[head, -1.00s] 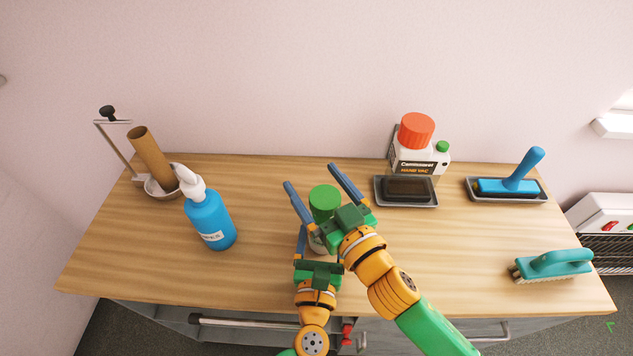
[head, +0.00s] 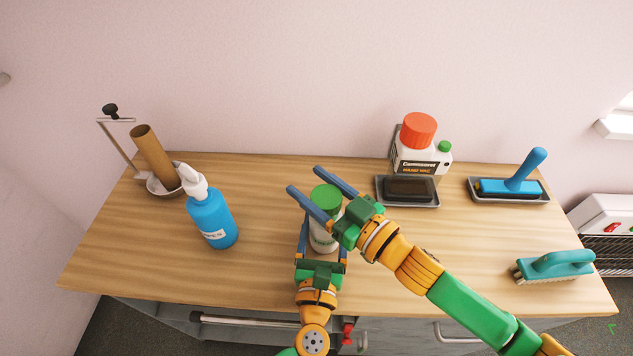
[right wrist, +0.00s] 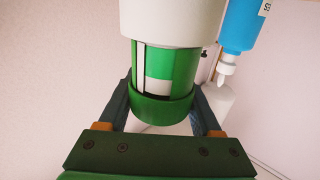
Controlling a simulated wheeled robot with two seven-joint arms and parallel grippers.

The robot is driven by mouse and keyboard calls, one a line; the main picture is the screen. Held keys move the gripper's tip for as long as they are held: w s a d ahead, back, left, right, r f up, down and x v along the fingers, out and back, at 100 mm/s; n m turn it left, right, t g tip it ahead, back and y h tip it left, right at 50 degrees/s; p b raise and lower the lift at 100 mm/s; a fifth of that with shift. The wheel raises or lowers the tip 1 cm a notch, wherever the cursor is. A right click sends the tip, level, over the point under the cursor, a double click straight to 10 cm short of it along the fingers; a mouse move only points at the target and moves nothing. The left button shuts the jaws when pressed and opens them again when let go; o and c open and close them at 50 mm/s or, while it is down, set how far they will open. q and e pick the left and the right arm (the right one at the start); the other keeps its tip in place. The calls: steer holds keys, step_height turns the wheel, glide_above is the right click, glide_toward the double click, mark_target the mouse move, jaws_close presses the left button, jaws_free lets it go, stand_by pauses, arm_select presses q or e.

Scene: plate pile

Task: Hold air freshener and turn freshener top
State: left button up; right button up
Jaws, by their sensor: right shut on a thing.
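The air freshener (head: 322,238) stands upright near the front middle of the counter, with a pale body and a green top (head: 325,197). My right gripper (head: 303,178) comes from the right and is shut on the green top, its blue fingers reaching past it. In the right wrist view the green top (right wrist: 160,108) sits between the fingers, under a green-and-white section. My left gripper (head: 322,226) comes from the front with a finger on either side of the body. Whether those fingers press on it cannot be told.
A blue pump bottle (head: 210,220) and a holder with a cardboard tube (head: 153,160) stand left. A red-capped container (head: 418,150), dark tray (head: 408,203) and blue-handled brush (head: 520,175) are back right. A teal brush (head: 555,264) lies right.

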steer(key=n+g+y, duration=0.1)
steer(key=g, duration=0.1)
steer(key=n+g+y, duration=0.1)
steer(key=n+g, duration=0.1)
steer(key=s+n+g+y, duration=0.1)
steer(key=n+g+y, duration=0.1)
steer(key=g, duration=0.1)
steer(key=shift+a, duration=0.25)
steer(key=shift+s+n+g+y, duration=0.2)
steer(key=shift+n+g, duration=0.7)
steer(key=shift+g, duration=0.45)
steer(key=shift+s+n+g+y, duration=0.1)
steer(key=shift+s+n+g, duration=0.1)
steer(key=shift+n+g, duration=0.95)
steer(key=shift+s+g, duration=0.1)
steer(key=shift+g, duration=0.2)
steer(key=o, duration=1.4)
steer(key=d, duration=1.2)
steer(key=shift+w, duration=0.2)
